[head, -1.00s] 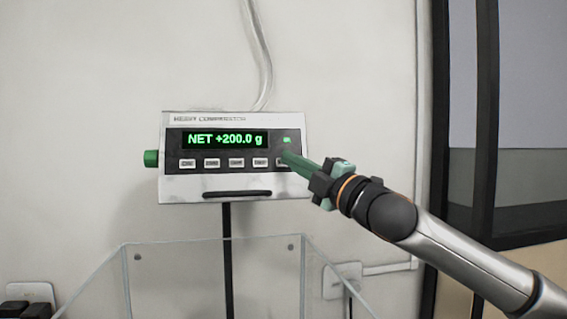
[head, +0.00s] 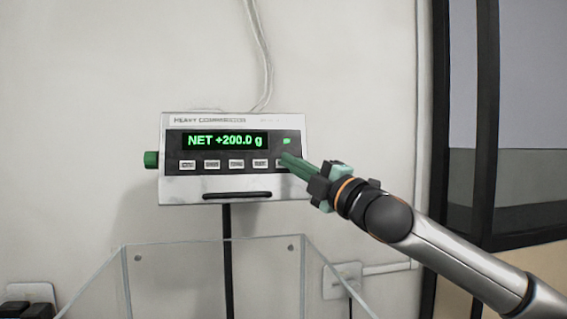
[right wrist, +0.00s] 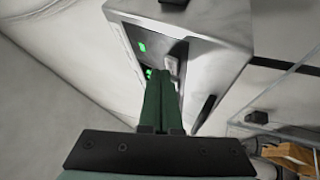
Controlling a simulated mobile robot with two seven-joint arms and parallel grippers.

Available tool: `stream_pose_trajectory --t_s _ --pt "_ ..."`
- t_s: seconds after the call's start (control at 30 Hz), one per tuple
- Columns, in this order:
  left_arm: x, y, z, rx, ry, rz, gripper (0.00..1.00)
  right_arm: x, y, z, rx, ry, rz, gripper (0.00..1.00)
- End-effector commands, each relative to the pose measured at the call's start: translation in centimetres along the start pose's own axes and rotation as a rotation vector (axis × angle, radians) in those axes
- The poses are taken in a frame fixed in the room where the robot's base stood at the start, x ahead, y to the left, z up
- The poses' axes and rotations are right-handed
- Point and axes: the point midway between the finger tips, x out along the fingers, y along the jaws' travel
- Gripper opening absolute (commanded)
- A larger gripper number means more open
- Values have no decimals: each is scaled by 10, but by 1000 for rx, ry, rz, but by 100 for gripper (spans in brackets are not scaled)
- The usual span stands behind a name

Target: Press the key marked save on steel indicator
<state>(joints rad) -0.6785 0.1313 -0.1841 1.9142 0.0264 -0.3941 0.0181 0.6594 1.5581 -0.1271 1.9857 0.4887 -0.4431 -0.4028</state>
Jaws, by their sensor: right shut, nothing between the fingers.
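The steel indicator (head: 180,190) is mounted on a dark post against the wall in the head view. Its green display (head: 225,140) reads NET +200.0 g. A row of several light keys (head: 212,164) runs below the display; their labels are too blurred to read surely. My right gripper (head: 284,156) is shut and empty, with its green fingertips at the rightmost key, which they partly hide. In the right wrist view the shut fingers (right wrist: 161,75) reach the indicator's front face (right wrist: 215,55). I cannot tell whether they touch the key. My left gripper is not in view.
A clear-walled box (head: 123,262) stands below the indicator. A green knob (head: 151,160) sticks out of the indicator's left side, and a black handle bar (head: 237,194) lies below the keys. A dark-framed window (head: 485,120) is at the right.

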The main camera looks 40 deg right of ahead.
Motion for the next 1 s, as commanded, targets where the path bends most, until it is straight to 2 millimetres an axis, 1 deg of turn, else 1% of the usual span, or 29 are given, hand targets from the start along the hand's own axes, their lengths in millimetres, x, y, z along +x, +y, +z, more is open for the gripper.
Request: stream_pose_trajectory --t_s 1.0 --pt "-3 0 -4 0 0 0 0 6 -4 4 0 0 -1 0"
